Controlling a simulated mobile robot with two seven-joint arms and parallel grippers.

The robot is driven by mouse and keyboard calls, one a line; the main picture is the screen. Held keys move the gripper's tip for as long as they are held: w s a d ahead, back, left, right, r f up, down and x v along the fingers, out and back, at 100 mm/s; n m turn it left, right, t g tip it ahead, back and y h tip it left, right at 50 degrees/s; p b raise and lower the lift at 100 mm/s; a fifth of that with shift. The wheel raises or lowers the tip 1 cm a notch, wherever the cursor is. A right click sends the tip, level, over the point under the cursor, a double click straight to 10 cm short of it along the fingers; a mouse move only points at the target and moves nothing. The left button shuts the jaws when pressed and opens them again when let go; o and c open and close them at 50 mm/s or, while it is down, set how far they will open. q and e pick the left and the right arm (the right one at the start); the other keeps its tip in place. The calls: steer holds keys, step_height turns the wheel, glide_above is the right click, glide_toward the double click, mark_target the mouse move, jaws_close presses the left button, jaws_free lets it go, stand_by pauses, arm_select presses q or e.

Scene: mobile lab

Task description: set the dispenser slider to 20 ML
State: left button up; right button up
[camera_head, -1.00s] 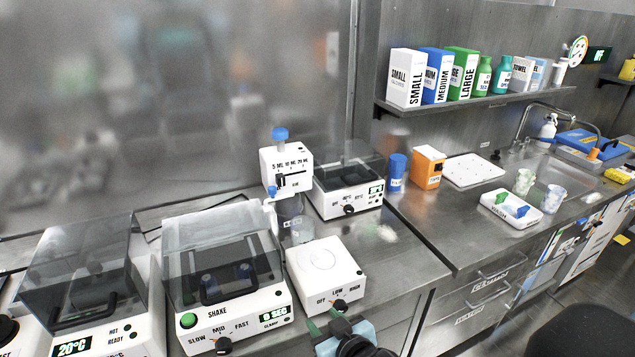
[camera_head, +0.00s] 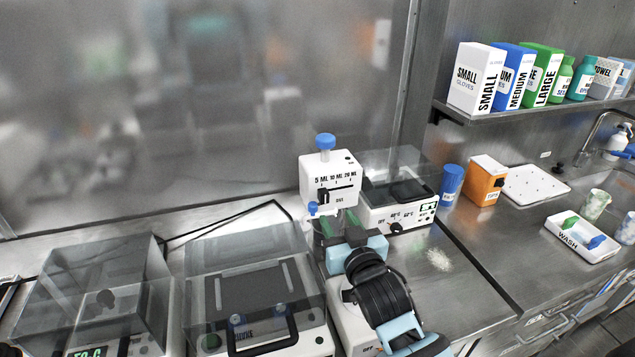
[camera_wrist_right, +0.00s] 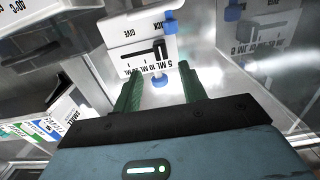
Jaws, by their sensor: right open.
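The white dispenser (camera_head: 318,172) with a blue knob on top stands at the back of the bench. Its front has marks 5 ML, 10 ML and 20 ML. The black slider (camera_head: 322,195) sits at the left end of its slot, by the 5 ML mark. In the right wrist view the dispenser (camera_wrist_right: 125,32) appears upside down, with the slider (camera_wrist_right: 161,48) at the right end of the slot. My right gripper (camera_head: 338,226) is open and empty, just below and in front of the dispenser head. Its green fingers (camera_wrist_right: 160,88) point toward the dispenser front, apart from the slider. My left gripper is not in view.
A lidded heating device (camera_head: 385,210) stands close right of the dispenser. A lidded shaker (camera_head: 250,290) is at front left. A white knobbed device (camera_head: 347,325) lies partly under my right arm.

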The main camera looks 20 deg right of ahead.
mark_target(325, 195)
steer(key=w, duration=0.4)
steer(key=w+r, duration=0.1)
steer(key=w, duration=0.1)
steer(key=shift+w+a, duration=0.15)
steer(key=shift+w, duration=0.9)
jaws_close()
